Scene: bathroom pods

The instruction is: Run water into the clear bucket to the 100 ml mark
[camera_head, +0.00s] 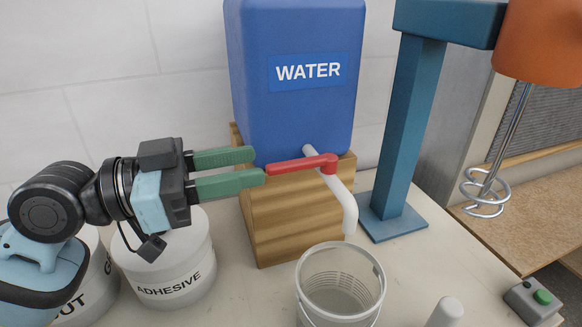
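The clear bucket (341,290) stands upright on the table at the bottom centre, with fine marks on its wall. I cannot read the marks or see water in it. A blue tank labelled WATER (297,115) sits behind it on a wooden block. Its white spout (345,205) bends down by the bucket's back rim; no stream shows. The tap's red lever (300,165) points left. My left gripper (260,165) is open, green fingers apart, one fingertip close to the lever's free end; contact is unclear. My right gripper is not in view.
White tubs, one labelled ADHESIVE (172,265), stand below my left arm. A blue mixer stand (405,135) with an orange head (540,40) and wire whisk (487,190) rises at right. A white cylinder (447,311) is right of the bucket. A green-button box (532,300) lies at lower right.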

